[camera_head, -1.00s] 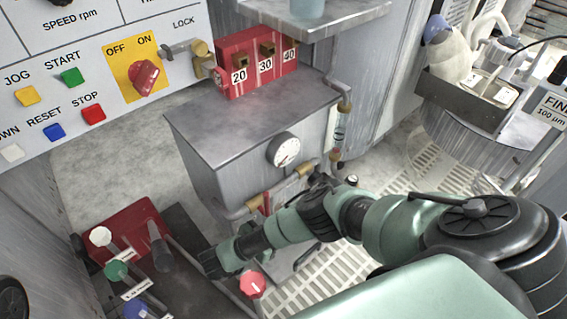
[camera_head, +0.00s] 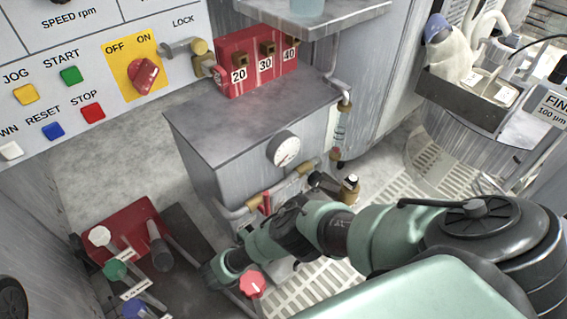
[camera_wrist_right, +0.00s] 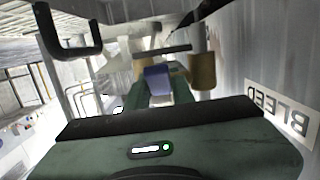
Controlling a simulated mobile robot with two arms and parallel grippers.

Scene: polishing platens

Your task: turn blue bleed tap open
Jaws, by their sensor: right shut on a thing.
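In the right wrist view, the blue bleed tap (camera_wrist_right: 157,78) sits between the green fingers of my right gripper (camera_wrist_right: 157,86), which is shut on it. A brass cylinder stands just to its right, and a BLEED label (camera_wrist_right: 279,108) is on the grey surface at the right. In the head view my right arm reaches left in front of the grey cabinet (camera_head: 250,125). Its fingertips and the tap cannot be made out there. My left gripper is not in view.
The cabinet carries a round gauge (camera_head: 284,149), brass pipework and a red lever (camera_head: 266,203). A red knob (camera_head: 252,284) is below my arm. A red block (camera_head: 125,233) with coloured knobs lies at lower left.

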